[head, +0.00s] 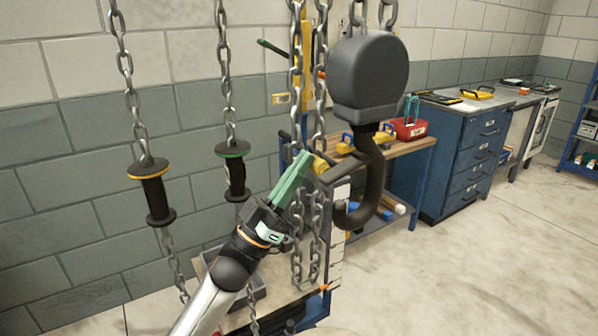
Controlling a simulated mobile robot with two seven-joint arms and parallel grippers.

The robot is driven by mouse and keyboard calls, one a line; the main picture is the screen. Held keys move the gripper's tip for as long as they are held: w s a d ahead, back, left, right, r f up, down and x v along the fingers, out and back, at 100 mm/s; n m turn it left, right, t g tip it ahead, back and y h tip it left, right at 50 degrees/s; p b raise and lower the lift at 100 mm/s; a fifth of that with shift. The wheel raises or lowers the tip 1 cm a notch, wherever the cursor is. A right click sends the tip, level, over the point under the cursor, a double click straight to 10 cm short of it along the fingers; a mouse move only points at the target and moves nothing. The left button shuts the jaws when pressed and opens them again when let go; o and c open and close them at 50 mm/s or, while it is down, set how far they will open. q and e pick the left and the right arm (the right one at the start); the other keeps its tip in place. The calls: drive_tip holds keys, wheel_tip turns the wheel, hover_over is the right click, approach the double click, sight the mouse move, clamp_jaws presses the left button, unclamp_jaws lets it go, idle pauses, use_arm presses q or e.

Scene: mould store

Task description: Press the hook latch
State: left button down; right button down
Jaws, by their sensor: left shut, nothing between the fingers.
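A large dark hook block (369,76) hangs from chains, and its dark curved hook (375,185) points down and opens to the left. A dark latch bar (344,167) runs from the hook's throat toward the left, with a yellow piece (320,165) at its left end. My left gripper (303,163) has green fingers, shut and empty, with the tips close to the yellow piece. I cannot tell whether they touch it. My right gripper is not in view.
Two handles on chains, one with a yellow ring (153,192) and one with a green ring (234,171), hang at left. Loose chains (308,240) hang behind my gripper. A wooden-topped workbench (405,145) with a red toolbox (410,129) and a blue drawer cabinet (465,160) stand behind. Floor at right is clear.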

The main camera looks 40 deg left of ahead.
use_arm(q)
drive_tip(key=shift+f, duration=0.2)
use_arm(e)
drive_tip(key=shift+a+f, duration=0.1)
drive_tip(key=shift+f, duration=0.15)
